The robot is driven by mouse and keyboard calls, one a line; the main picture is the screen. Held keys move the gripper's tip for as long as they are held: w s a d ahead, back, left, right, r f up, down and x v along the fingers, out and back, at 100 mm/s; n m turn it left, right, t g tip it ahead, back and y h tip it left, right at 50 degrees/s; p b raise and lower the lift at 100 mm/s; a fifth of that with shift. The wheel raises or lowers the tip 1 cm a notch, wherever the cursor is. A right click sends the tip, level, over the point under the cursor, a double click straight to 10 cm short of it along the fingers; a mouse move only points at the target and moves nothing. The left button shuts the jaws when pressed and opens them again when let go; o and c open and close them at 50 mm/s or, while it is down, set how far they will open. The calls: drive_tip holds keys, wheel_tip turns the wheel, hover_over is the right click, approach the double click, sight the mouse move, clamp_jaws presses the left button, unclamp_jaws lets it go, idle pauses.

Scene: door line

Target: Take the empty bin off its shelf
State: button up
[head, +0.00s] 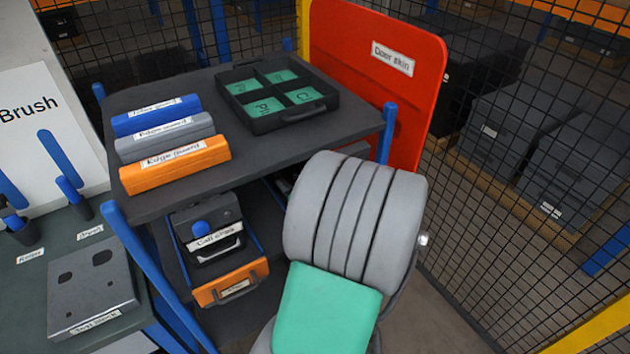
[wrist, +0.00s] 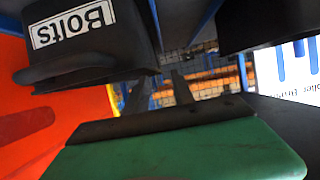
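In the wrist view, two dark fingers of my gripper (wrist: 159,88) stand apart beyond its green body, with nothing visible between them. A black bin labelled "Bolts" (wrist: 95,45) is close by at upper left; I cannot see into it, so I cannot tell if it is empty. Contact with it is not visible. In the head view, my grey and green arm covers the right part of the lower shelves and hides my gripper. An orange bin (head: 232,284) sits on a lower shelf (head: 255,310) beside or under a black box with a blue knob (head: 208,232).
The rack's top shelf (head: 250,158) carries blue, grey and orange edge guards and a black four-compartment tray (head: 318,106). A red door skin (head: 375,65) stands behind. Blue posts (head: 388,133) edge the rack. Mesh fencing is at right; a bench with a grey plate (head: 92,290) is at left.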

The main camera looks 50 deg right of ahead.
sight(285, 177)
drive_tip(key=shift+s+d+f, duration=0.2)
drive_tip(key=shift+s+d, duration=0.05)
drive_tip(key=shift+s, duration=0.25)
drive_tip(key=p+x, duration=0.2)
drive_tip(key=x, duration=0.5)
drive_tip(key=shift+w+d+f, duration=0.1)
drive_tip(key=shift+d+f, duration=0.05)
drive_tip(key=shift+d, duration=0.1)
clamp_jaws()
idle(0.6)
